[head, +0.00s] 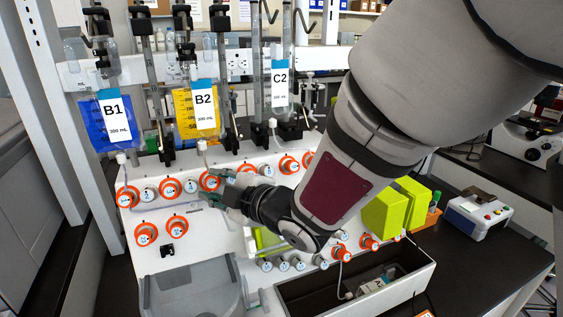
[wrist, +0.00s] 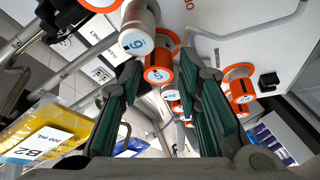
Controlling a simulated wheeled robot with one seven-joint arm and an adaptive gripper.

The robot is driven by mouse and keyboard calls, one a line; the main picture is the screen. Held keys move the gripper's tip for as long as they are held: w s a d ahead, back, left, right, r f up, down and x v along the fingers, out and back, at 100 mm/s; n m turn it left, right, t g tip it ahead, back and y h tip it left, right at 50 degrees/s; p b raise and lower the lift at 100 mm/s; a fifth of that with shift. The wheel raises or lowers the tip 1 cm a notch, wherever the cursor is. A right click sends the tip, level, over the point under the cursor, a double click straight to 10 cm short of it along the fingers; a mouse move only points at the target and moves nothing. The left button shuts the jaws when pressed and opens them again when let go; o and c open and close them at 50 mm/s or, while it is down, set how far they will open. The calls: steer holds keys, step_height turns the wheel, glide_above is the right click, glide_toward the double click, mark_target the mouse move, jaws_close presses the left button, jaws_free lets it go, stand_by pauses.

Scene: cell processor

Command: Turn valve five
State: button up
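A panel of numbered valve knobs stands in front of me. An orange-ringed knob (head: 209,180), fifth from the left in the upper row, fits valve five; its number is too small to read in the head view. My gripper (head: 222,190) is just right of it, pointing left. In the wrist view the same orange-ringed knob (wrist: 158,75) appears between and beyond the fingertips, its digit unclear. A grey knob (wrist: 137,42) beside it bears a digit like 6. My gripper (wrist: 159,64) is open, its green-padded fingers apart with nothing held. I cannot tell whether a finger touches a knob.
The white valve panel (head: 190,237) has other knobs left of my gripper and a lower pair (head: 147,234). Yellow-green blocks (head: 385,213) stand right of my arm.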

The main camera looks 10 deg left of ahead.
stand_by(0.3)
steer(key=v, duration=0.7)
steer(key=shift+s+d, duration=0.15)
steer(key=shift+s, duration=0.05)
steer(key=shift+d, duration=0.1)
